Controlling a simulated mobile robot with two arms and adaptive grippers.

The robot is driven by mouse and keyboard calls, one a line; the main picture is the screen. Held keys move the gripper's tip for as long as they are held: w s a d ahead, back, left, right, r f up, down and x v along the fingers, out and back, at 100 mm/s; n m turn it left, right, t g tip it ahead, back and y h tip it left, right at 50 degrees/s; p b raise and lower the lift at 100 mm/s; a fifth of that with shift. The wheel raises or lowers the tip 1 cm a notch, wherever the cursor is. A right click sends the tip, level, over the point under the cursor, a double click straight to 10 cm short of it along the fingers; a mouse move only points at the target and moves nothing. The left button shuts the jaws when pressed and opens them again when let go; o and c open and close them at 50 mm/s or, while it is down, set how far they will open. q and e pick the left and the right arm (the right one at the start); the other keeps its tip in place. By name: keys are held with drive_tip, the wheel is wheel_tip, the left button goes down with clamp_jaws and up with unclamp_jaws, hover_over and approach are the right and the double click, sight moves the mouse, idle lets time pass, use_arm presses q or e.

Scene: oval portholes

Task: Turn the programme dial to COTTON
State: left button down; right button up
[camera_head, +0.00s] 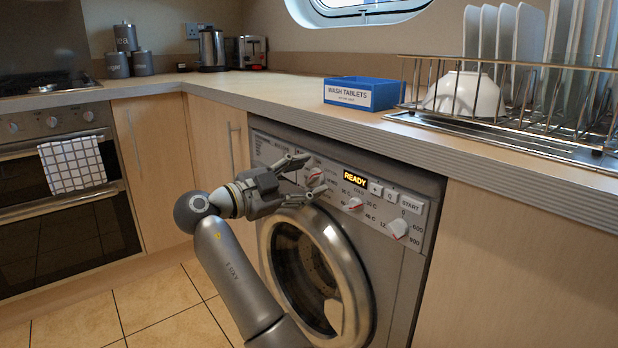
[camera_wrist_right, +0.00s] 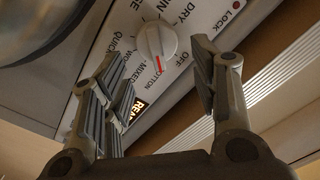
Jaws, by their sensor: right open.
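The programme dial (camera_head: 315,177) is a white round knob with a red mark, at the left of the washing machine's control panel. In the right wrist view the dial (camera_wrist_right: 155,41) has its red mark at the letters "OTTON", with OFF and MIXED on either side of it. My right gripper (camera_head: 309,175) is open, its fingertips at the panel on either side of the dial. In the wrist view my right gripper (camera_wrist_right: 158,64) shows a clear gap between each finger and the dial. My left gripper is not in view.
The panel's display (camera_head: 355,177) reads READY, with more knobs and a START button (camera_head: 411,204) to its right. The round door (camera_head: 316,270) is below. The worktop edge juts above the panel, with a blue wash tablets box (camera_head: 362,94) and a dish rack (camera_head: 515,118) on top.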

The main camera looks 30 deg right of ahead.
drive_tip(key=a, duration=1)
drive_tip(key=shift+s+a, duration=0.35)
drive_tip(key=shift+s, duration=0.1)
